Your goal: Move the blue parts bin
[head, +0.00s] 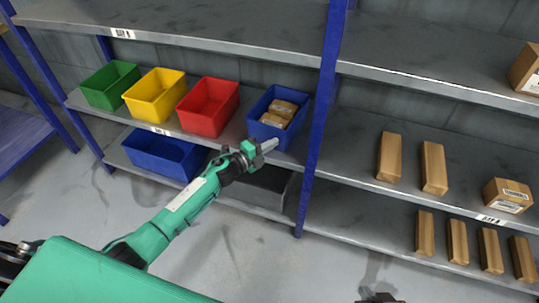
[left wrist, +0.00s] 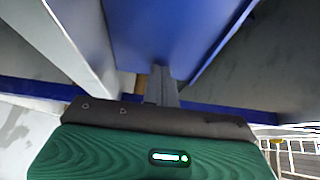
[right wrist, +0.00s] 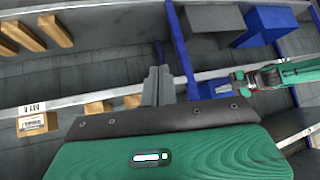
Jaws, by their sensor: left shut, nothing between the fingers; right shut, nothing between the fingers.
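A blue bin (head: 258,129) holding small brown cartons (head: 279,113) stands on the middle shelf, left of the blue upright. A second, wider blue bin (head: 163,155) sits on the lower shelf; I see nothing in it. My left gripper (head: 269,145) is shut and empty, its tips close in front of the carton-filled bin; contact cannot be told. In the left wrist view a large blue surface (left wrist: 175,35) lies just beyond the shut fingers (left wrist: 163,82). My right gripper (right wrist: 158,80) is shut and empty, away from both bins, facing the shelving.
Green (head: 110,86), yellow (head: 153,97) and red (head: 208,107) bins stand left of the carton-filled bin. A blue upright (head: 322,110) rises close on its right. A grey box (head: 262,185) is below. Several brown cartons (head: 389,157) occupy the right bay, with bare shelf between.

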